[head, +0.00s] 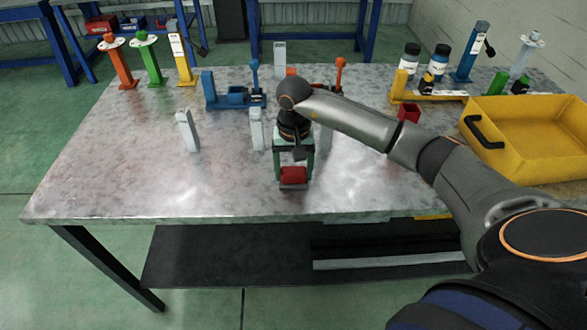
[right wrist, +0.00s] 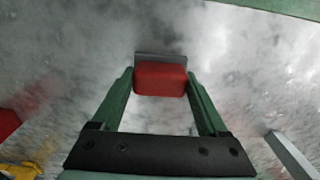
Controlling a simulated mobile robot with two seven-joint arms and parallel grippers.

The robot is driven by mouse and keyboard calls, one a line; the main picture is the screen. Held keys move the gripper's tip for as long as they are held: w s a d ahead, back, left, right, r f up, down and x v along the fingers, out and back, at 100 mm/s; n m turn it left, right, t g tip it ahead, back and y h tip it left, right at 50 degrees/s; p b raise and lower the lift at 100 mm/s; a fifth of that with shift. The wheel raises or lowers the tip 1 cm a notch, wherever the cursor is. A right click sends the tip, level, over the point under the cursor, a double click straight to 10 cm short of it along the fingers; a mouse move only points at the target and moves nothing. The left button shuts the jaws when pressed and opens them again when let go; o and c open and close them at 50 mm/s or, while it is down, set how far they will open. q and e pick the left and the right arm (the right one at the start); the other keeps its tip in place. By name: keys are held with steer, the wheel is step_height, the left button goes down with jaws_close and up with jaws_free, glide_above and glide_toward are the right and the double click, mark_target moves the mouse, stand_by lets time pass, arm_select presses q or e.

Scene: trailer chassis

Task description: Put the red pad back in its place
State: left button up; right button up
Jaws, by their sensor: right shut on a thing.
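The red pad (head: 293,176) is a small rounded red block near the table's front middle. My right gripper (head: 293,181) points down over it with its two green fingers on either side. In the right wrist view the red pad (right wrist: 160,79) sits between the green fingertips, with a grey plate along its far edge. The right gripper is shut on it. I cannot tell whether the pad touches the table. My left gripper is not in view. I cannot tell which spot is the pad's place.
Pale upright posts (head: 187,131) stand left of my right gripper. A blue fixture (head: 232,96) is behind, with coloured stands at the back left. A small red box (head: 409,113) and a yellow tray (head: 530,113) are to the right. The table's (head: 110,180) front left is clear.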

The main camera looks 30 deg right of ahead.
mark_target(294, 170)
steer(key=shift+f, duration=0.15)
steer(key=o, duration=1.6)
steer(key=shift+c, duration=0.2)
step_height(294, 170, up, 12)
steer(key=b, duration=0.1)
steer(key=shift+r, duration=0.2)
